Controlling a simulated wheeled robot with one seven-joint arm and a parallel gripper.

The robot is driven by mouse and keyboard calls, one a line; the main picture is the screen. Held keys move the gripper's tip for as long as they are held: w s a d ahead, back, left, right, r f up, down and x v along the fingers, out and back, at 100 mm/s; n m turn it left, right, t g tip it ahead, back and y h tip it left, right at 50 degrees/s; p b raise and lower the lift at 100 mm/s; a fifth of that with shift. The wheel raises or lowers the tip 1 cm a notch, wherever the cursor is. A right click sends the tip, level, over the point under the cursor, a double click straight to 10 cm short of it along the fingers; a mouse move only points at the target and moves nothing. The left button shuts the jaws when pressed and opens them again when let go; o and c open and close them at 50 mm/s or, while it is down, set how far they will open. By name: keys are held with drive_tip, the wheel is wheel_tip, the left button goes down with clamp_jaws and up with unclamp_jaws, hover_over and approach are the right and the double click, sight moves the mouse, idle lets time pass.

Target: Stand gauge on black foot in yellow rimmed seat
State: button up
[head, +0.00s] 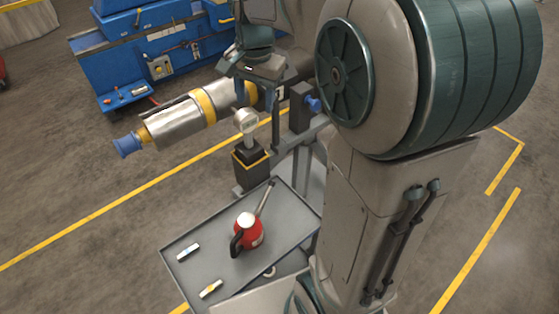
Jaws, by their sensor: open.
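The gauge (246,122) has a pale round dial and stands upright on its black foot (249,143). The foot stands within the yellow rimmed seat (251,164), a dark box with a yellow band near its top. How deep the foot sits in it is hard to tell. My gripper (256,85) is open, above and slightly right of the gauge, and looks apart from it. Its fingertips are small and partly lost against the rotor behind.
A steel rotor (180,122) with yellow bands and a blue end lies behind the gauge. A blue machine (150,55) stands at the back. Floor at left is clear.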

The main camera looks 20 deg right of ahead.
drive_tip(key=s+f+n+t, duration=0.1)
drive_tip(key=s+n, duration=0.3)
drive_tip(key=s, duration=0.4)
drive_tip(key=s+f+n+t, duration=0.1)
drive_tip(key=s+f+n, duration=0.3)
drive_tip(key=s, duration=0.5)
drive_tip(key=shift+s+a+n, duration=0.25)
drive_tip(key=shift+s+n, duration=0.05)
drive_tip(key=shift+n, duration=0.3)
